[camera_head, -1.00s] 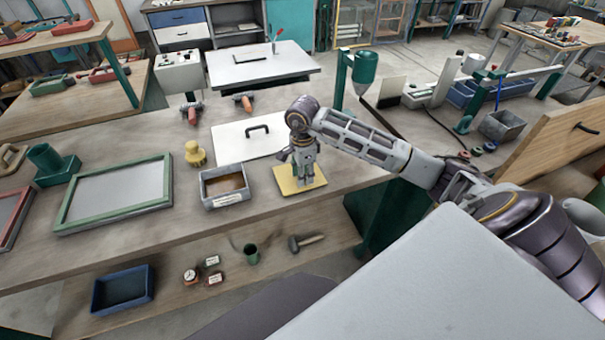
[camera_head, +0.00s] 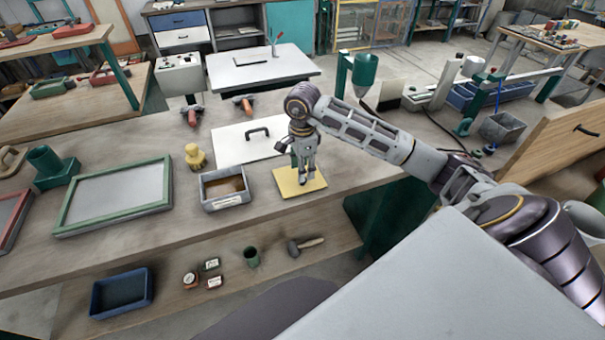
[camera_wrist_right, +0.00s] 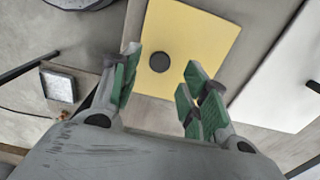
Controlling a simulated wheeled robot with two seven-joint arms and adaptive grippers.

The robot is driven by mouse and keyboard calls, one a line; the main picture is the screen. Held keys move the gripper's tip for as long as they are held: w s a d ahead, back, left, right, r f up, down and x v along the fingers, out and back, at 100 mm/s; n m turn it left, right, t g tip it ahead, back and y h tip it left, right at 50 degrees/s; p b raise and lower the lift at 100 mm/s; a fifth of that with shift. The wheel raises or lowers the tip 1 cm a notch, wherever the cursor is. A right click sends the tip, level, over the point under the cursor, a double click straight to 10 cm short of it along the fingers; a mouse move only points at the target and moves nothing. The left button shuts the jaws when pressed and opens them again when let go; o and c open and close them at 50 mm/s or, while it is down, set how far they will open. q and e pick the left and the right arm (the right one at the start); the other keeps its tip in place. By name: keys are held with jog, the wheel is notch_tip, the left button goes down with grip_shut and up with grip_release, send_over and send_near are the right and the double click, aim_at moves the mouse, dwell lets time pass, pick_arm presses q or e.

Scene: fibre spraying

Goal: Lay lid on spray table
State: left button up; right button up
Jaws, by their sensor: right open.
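A white flat panel with a black bar handle (camera_head: 235,148) lies on the workbench, left of my right arm. Its edge and part of the handle also show at the right of the right wrist view (camera_wrist_right: 290,85). A yellow plate (camera_head: 285,186) lies on the bench in front of the panel. In the wrist view the yellow plate (camera_wrist_right: 205,35) has a dark round knob (camera_wrist_right: 159,62). My right gripper (camera_head: 303,180) points down above the yellow plate. Its green-padded fingers (camera_wrist_right: 162,62) are apart, with nothing held between them. I cannot tell which surface is the spray table. My left gripper is out of view.
A grey tray with brown contents (camera_head: 225,204) and a yellow knobbed piece (camera_head: 196,158) stand left of the plate. A green-framed screen (camera_head: 68,208) lies further left. A white-topped table (camera_head: 290,62) stands behind. A leaning wooden board (camera_head: 540,145) is at right.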

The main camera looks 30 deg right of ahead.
notch_tip(320, 180, up, 8)
jog(key=shift+b, duration=0.35)
dwell(0.4)
